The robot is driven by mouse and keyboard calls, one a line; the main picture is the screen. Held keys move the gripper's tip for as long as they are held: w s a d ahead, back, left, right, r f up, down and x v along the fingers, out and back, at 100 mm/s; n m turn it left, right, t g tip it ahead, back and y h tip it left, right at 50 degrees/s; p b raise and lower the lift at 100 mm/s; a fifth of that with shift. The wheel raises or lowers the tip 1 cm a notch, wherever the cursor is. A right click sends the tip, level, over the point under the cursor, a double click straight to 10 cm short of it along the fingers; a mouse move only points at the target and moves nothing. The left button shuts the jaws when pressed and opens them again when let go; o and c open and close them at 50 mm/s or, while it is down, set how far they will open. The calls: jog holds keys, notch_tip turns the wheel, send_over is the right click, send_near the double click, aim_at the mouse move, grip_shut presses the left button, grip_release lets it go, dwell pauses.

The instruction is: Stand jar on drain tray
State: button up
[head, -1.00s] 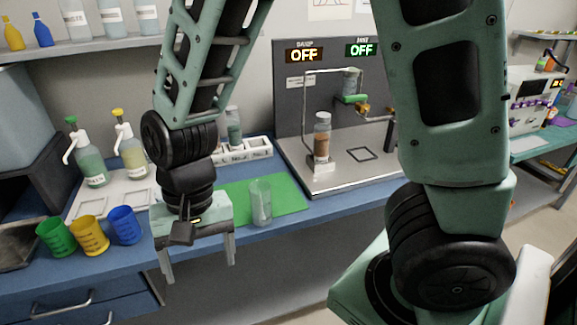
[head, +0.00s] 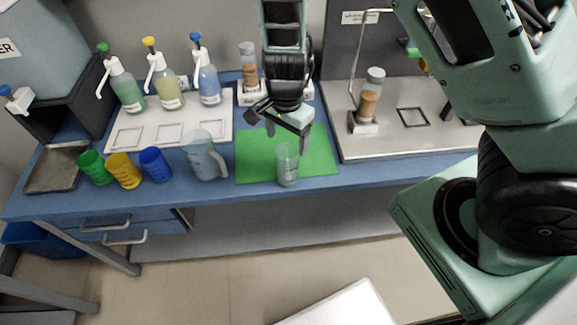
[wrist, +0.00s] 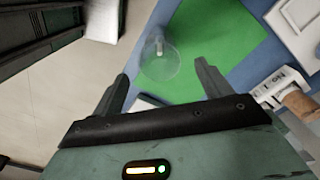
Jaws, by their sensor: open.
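A clear, empty-looking jar (head: 288,166) stands upright on the front edge of the green mat (head: 320,165). In the wrist view its round outline (wrist: 160,62) shows from above, just ahead of the fingertips. My gripper (head: 278,130) is open and empty, above the mat and close behind the jar in the head view; its spread fingers also show in the wrist view (wrist: 161,76). I cannot tell the exact gap. A shallow grey metal tray (head: 55,170), likely the drain tray, lies bare at the far left below a tap.
A clear jug (head: 203,155) stands left of the mat. Green (head: 94,168), yellow (head: 124,171) and blue (head: 155,164) cups stand between it and the metal tray. Pump bottles are behind. A steel apparatus base (head: 400,145) with a brown-filled vial (head: 370,93) is right.

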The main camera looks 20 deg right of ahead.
aim_at(287, 165)
notch_tip(287, 165, down, 9)
jog(key=shift+d+r, duration=0.1)
jog(key=shift+r, duration=0.1)
jog(key=c, duration=1.2)
